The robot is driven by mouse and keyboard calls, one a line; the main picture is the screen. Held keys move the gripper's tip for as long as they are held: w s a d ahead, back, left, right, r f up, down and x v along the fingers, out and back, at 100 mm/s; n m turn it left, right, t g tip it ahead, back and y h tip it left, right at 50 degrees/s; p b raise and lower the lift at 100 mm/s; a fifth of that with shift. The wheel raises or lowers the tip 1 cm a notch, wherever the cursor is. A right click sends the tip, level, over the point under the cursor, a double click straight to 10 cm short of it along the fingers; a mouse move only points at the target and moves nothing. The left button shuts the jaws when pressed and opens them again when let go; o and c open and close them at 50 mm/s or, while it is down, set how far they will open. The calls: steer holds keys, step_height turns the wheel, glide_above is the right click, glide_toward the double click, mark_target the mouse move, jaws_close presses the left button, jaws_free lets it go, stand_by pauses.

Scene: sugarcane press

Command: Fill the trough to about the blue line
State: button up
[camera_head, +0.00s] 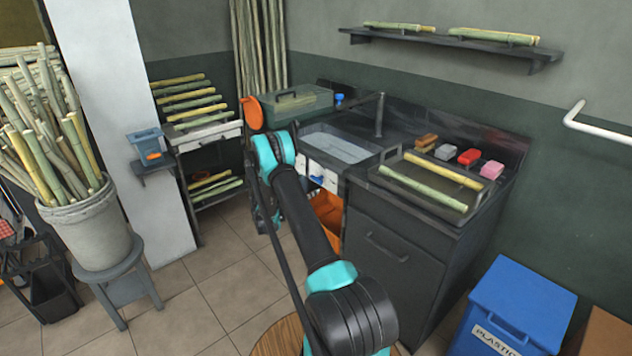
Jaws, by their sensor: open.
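The trough (325,140) is a pale grey basin set in the dark counter. Its inside looks light blue-grey; I cannot make out the blue line or tell the water level. A dark upright spout (379,115) stands at its back right, and a small blue tap knob (339,99) shows at its back. A blue handle (317,180) is on the white front panel below the trough. My arm reaches up to the front left of the trough and bends down there.
A draining tray (425,203) with cane pieces lies right of the trough, with a brush, sponges and a red block behind. A grey-green box (297,102) stands to the left. An orange bin (328,212) sits below; a blue bin (520,305) stands at front right.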

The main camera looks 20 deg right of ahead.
mark_target(316, 178)
steer(key=shift+x, duration=2.45)
steer(key=c, duration=1.1)
